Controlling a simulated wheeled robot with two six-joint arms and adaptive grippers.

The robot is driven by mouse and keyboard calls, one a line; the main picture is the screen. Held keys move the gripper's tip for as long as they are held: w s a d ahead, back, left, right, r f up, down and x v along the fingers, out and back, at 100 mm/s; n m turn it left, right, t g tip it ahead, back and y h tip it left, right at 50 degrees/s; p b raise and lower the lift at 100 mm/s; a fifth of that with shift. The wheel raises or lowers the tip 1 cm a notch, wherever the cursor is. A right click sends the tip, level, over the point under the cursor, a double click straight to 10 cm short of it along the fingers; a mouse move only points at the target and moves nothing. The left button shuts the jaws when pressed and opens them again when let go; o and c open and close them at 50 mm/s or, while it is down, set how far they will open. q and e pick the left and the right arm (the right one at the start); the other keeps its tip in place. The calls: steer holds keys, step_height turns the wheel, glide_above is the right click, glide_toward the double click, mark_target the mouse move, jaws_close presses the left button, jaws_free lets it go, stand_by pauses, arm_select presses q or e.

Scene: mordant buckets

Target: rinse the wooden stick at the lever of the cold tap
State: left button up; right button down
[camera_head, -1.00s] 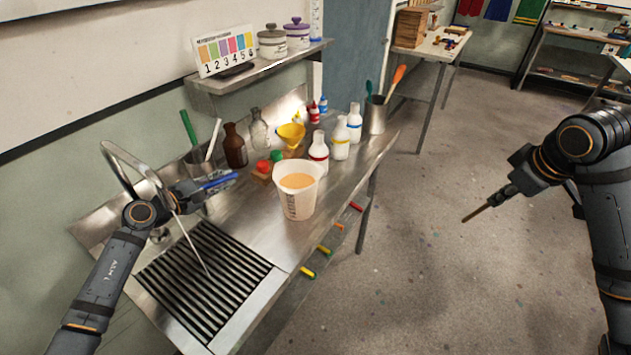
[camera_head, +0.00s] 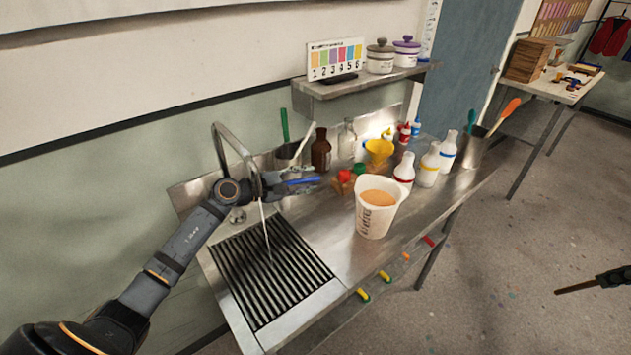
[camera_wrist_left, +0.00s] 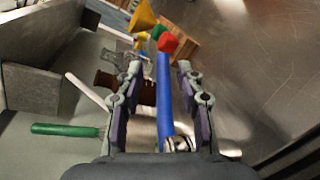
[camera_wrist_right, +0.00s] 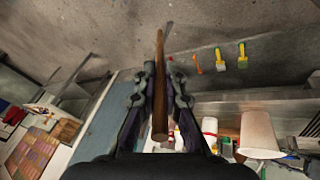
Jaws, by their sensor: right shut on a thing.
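The wooden stick (camera_wrist_right: 160,85) is held in my right gripper (camera_wrist_right: 160,75); its brown end also shows at the right edge of the head view (camera_head: 575,287), out over the floor, away from the sink. The blue lever (camera_wrist_left: 164,100) runs between the two spread fingers of my left gripper (camera_wrist_left: 157,78), with gaps on both sides. In the head view my left gripper (camera_head: 300,184) is at the blue lever beside the curved tap spout (camera_head: 225,140). A thin pale stream (camera_head: 265,232) drops from the spout to the black drain grate (camera_head: 262,275).
A beaker of orange liquid (camera_head: 377,215) stands right of the grate. Behind it are a yellow funnel (camera_head: 379,150), a brown bottle (camera_head: 320,152) and white bottles (camera_head: 430,165). A metal pot with tools (camera_head: 474,150) stands further right. The floor at right is open.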

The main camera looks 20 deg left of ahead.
mark_target(305, 179)
arm_select(q)
step_height(305, 179, up, 9)
steer(key=shift+s+r, duration=0.1)
steer(key=shift+r, duration=0.1)
